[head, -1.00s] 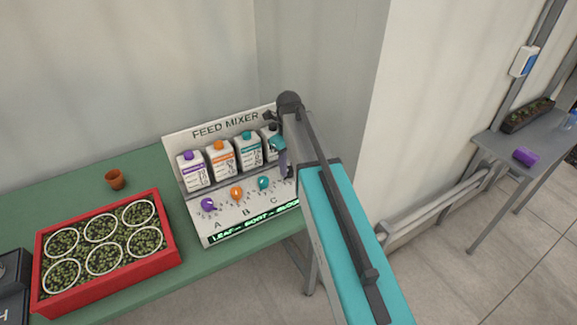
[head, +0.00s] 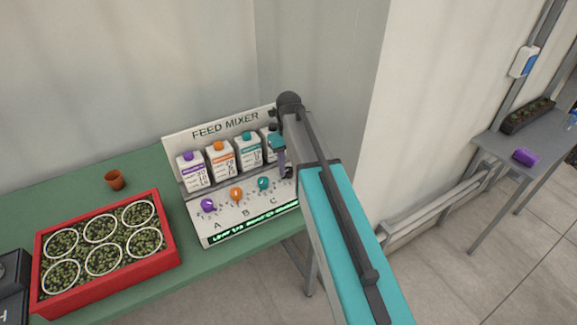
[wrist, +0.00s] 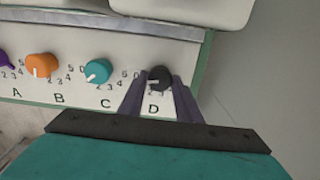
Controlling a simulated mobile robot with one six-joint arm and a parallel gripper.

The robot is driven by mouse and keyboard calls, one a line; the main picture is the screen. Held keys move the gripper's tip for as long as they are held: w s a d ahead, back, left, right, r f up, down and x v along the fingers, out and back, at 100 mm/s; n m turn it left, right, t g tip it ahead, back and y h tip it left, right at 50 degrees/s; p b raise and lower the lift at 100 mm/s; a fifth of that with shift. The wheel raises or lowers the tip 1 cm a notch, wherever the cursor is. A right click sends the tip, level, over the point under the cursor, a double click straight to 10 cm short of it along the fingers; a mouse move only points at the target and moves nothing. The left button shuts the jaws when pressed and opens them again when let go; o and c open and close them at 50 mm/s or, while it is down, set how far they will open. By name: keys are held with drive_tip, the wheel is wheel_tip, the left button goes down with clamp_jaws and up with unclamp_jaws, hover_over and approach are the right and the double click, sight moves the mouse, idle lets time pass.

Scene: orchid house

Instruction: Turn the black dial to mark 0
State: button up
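The black dial (wrist: 160,76) is the rightmost in the row, above the letter D, in the wrist view. Its white pointer faces left and slightly down. A 0 shows just to its left; the left finger hides part of the scale, so I cannot tell the exact mark. My gripper (wrist: 160,84) is open, one purple-grey finger on each side of the dial, with small gaps seeming to show. In the head view my gripper (head: 281,157) is just above the black dial (head: 287,172), and my arm covers the panel's right end.
The feed mixer panel (head: 222,228) also carries purple (head: 208,205), orange (head: 236,194) and teal (head: 263,184) dials, with cartons behind. A wall rises right of the panel.

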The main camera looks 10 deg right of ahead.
sight(289, 169)
drive_tip(key=o, duration=0.5)
drive_tip(key=shift+c, duration=0.2)
drive_tip(key=shift+r, duration=0.15)
wheel_tip(289, 169, up, 14)
drive_tip(key=b, duration=0.3)
drive_tip(key=shift+f, duration=0.25)
idle(0.4)
